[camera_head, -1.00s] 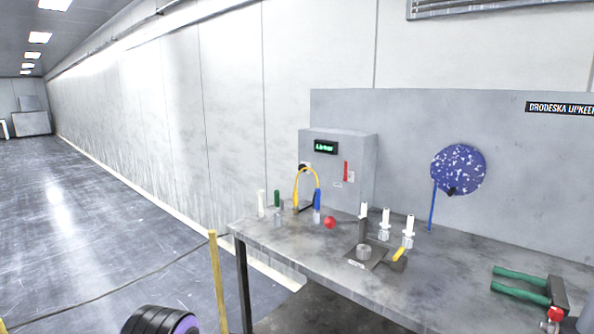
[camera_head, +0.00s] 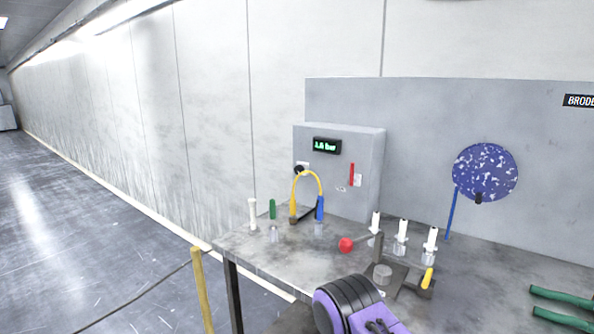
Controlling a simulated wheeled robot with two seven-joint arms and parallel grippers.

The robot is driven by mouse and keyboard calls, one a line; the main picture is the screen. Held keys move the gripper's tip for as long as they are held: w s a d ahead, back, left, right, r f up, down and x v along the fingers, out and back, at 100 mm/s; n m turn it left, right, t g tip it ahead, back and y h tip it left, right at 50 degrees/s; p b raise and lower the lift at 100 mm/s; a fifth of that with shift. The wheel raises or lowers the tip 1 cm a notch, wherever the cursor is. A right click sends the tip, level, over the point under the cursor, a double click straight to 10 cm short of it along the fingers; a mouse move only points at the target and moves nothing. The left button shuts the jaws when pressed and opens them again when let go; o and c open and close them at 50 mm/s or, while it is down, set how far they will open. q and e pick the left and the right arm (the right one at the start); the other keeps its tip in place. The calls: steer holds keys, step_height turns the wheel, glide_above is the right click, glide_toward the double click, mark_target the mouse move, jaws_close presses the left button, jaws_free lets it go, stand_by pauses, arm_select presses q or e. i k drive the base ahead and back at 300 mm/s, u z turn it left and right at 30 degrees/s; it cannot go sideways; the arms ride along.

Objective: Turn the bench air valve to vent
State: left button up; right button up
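A grey control box (camera_head: 315,190) stands on the bench against the back panel. Its green digital display (camera_head: 327,146) seems to read 1.6 bar. An upright red lever (camera_head: 352,174) is on the box's front, with small white labels around it too small to read; it looks like the air valve. A yellow hose (camera_head: 307,173) arches in front of the box near a black knob or port (camera_head: 299,169). A black and purple part of my arm rises at the bottom middle, apart from the box. Neither gripper is in view.
The grey bench (camera_head: 255,255) holds a fixture with a red ball lever (camera_head: 346,245) and a yellow handle (camera_head: 428,278), several white-topped bottles (camera_head: 402,235), and green-handled tools (camera_head: 560,300). A blue speckled disc (camera_head: 485,170) hangs behind. A yellow post (camera_head: 201,290) stands by the bench's left corner.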

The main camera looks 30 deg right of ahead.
mark_target(351, 181)
steer(key=z, duration=0.1)
steer(key=i, duration=0.85)
steer(key=z, duration=0.9)
steer(key=i, duration=0.45)
steer(key=z, duration=0.65)
